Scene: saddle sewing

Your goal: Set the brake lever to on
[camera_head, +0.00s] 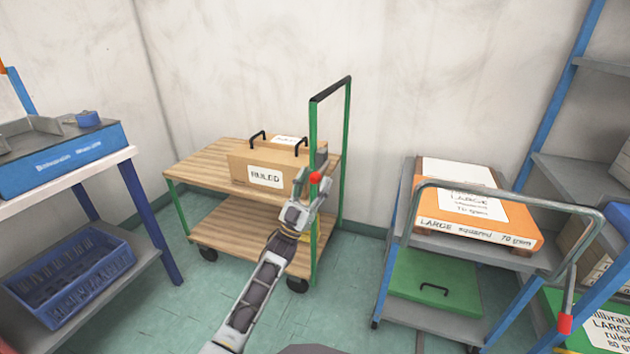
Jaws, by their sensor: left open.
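A wooden cart (200,165) with a green frame stands by the back wall. A small red knob (315,178), likely the brake lever's end, shows beside the cart's near green handle post (313,130). My left gripper (309,192) is open, with its fingers right at the red knob and the post. I cannot tell whether a finger touches the knob. The rest of the lever is hidden by the gripper or too small to make out. My right gripper is not in view.
A cardboard box (240,167) marked RULED sits on the cart. A grey-blue cart (465,318) with an orange box (436,225) stands at right. A table (128,154) and blue crate (70,272) are at left. Green floor (225,290) is free between them.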

